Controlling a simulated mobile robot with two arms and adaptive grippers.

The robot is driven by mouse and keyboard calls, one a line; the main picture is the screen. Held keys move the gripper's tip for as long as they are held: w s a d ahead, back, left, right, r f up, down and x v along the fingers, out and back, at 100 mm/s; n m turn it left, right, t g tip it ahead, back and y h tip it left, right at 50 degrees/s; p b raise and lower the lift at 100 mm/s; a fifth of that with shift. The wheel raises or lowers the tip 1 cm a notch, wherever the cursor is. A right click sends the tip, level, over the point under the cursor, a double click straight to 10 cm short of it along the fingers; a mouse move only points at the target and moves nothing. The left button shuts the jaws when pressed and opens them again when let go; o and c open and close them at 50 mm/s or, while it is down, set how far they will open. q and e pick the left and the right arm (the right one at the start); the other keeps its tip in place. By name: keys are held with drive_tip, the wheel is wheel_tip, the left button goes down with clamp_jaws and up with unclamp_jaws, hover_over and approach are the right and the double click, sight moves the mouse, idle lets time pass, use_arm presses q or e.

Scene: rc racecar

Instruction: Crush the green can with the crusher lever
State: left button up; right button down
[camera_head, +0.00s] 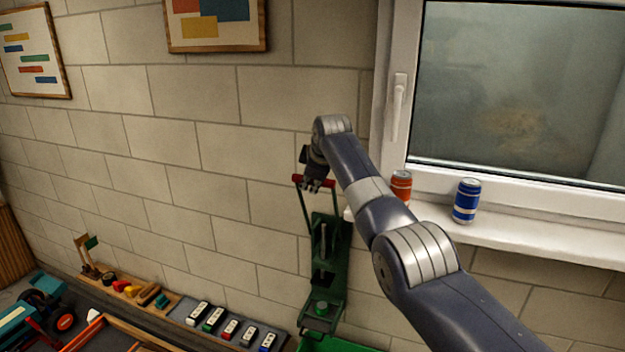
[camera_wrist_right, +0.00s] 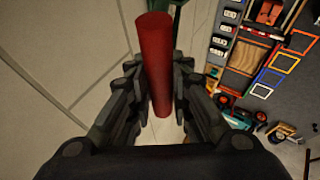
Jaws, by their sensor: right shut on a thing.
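The green can crusher (camera_head: 329,250) is mounted upright on the wall below and left of the window. Its lever has a red handle (camera_head: 328,182) at the top, with green arms running down to the body. My right gripper (camera_head: 312,187) is shut on this handle, which lies between its fingers in the right wrist view (camera_wrist_right: 154,60). A small green can (camera_head: 320,308) appears to sit low in the crusher; its exact shape is too small to tell. My left gripper is not in view.
A red can (camera_head: 401,186) and a blue can (camera_head: 466,201) stand on the window sill (camera_head: 510,232). A green bin (camera_head: 335,344) is below the crusher. A bench at lower left holds tools and a row of small labelled boxes (camera_head: 230,329).

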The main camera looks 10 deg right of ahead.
drive_tip(key=shift+d, duration=0.1)
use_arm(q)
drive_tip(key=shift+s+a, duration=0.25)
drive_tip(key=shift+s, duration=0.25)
use_arm(e)
drive_tip(key=shift+r, duration=0.1)
drive_tip(key=c, duration=1.7)
unclamp_jaws()
drive_tip(key=shift+o, duration=1.3)
drive_tip(key=shift+w, duration=0.15)
drive_tip(key=shift+w+d+f, duration=0.1)
drive_tip(key=shift+f, duration=0.1)
drive_tip(key=shift+s+r, duration=0.45)
drive_tip(key=shift+r, duration=0.15)
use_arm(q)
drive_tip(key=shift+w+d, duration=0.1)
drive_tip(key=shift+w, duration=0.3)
use_arm(e)
drive_tip(key=v, duration=1)
drive_tip(key=shift+s+r, duration=0.15)
drive_tip(key=shift+s, duration=0.1)
